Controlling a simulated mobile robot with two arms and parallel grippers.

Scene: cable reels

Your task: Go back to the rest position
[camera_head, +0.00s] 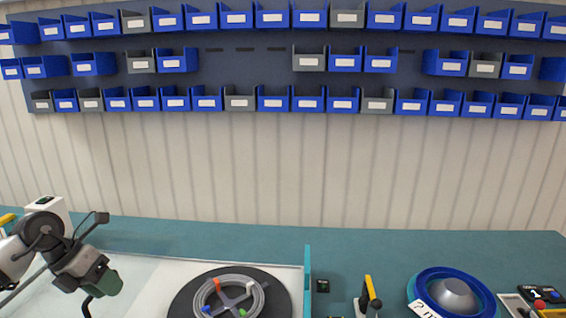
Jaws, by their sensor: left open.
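My left gripper (90,300) is at the lower left of the head view, on the arm that comes in from the left. It is open and points down over the pale work surface, with nothing seen between its fingers. Its fingertips are partly cut off by the bottom edge. A cable reel (260,291) of grey cable with coloured clips lies on a dark round plate (185,305) to the right of the gripper, clearly apart from it. My right gripper is not in view.
A teal table (420,246) runs along a pale panelled wall. A blue ring-shaped reel (430,280), a yellow-handled tool (370,290) and a control box (545,294) stand at the right. Rows of blue and grey bins (340,62) hang above. The table's back strip is clear.

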